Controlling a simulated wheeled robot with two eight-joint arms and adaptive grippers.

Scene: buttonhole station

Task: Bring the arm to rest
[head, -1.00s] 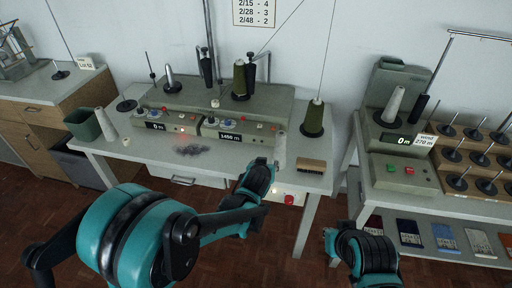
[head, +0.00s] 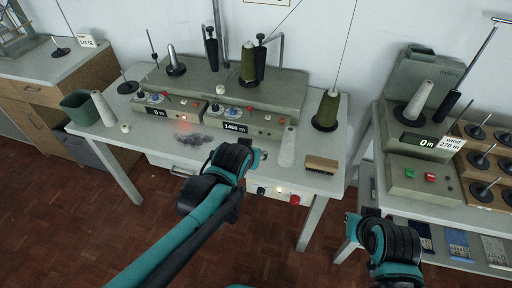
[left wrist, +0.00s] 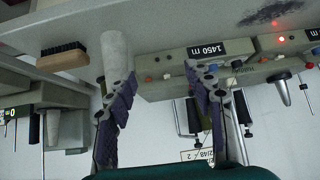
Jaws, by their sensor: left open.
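My left gripper (head: 258,156) is at the front edge of the winding table (head: 335,165), just left of a pale grey cone (head: 288,146) that stands on the table. In the left wrist view, which is upside down, the left gripper (left wrist: 160,75) has its two fingers apart with nothing between them. The cone (left wrist: 115,48) shows there behind one fingertip; I cannot tell whether they touch. My right gripper (head: 360,222) is low in front of the right-hand shelf, and its fingers are not clear.
The winder (head: 215,90) carries a green cone (head: 248,62); another green cone (head: 327,108) stands at right. A brush (head: 322,164) and dark lint (head: 195,138) lie on the table. A rewinder (head: 415,175) stands at right. The floor in front is open.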

